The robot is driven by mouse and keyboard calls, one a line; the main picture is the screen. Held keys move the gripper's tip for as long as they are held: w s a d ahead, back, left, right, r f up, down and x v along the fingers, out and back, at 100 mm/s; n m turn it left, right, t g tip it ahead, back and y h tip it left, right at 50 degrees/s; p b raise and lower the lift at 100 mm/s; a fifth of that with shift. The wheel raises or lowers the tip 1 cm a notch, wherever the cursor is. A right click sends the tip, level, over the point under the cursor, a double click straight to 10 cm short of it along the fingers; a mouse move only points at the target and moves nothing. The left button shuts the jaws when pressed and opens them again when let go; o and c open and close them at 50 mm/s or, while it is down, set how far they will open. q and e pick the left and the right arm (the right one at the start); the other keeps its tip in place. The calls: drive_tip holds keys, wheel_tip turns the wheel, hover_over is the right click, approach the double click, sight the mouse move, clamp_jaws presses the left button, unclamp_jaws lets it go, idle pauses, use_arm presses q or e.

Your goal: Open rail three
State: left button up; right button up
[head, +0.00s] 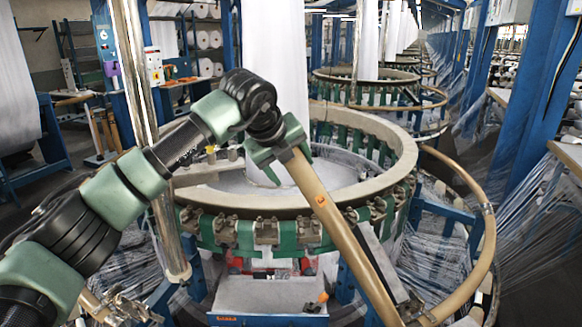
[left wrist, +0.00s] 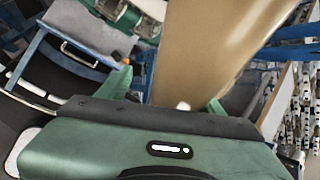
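A tan rail (head: 335,218) with an orange mark slants from the loom's front ring down to the lower right. It also fills the upper middle of the left wrist view (left wrist: 205,45). My left gripper (head: 284,163) is at the rail's upper end, with one green finger on each side of it. In the left wrist view a gap shows between the left finger and the rail, so my left gripper (left wrist: 170,92) looks open around it. A second, curved tan rail (head: 486,225) bends around the loom's right side. My right gripper is not in view.
The round loom ring (head: 385,178) with green straps and brown clamps stands just behind the gripper. A metal post (head: 146,130) rises on the left. A blue-grey box (head: 268,298) sits below the ring. Threads and blue frames (head: 552,100) crowd the right.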

use_arm(q)
drive_tip(key=shift+a, duration=0.1)
drive_tip(key=shift+s+r+b, duration=0.15)
drive_tip(key=shift+r+b, duration=0.05)
drive_tip(key=shift+b, duration=0.1)
drive_tip(key=b+v, duration=0.3)
drive_tip(key=v, duration=0.4)
drive_tip(key=shift+s+r, duration=0.15)
drive_tip(key=shift+r, duration=0.15)
drive_tip(key=v, duration=0.8)
drive_tip(key=shift+s+r, duration=0.25)
drive_tip(key=shift+r, duration=0.05)
idle(0.4)
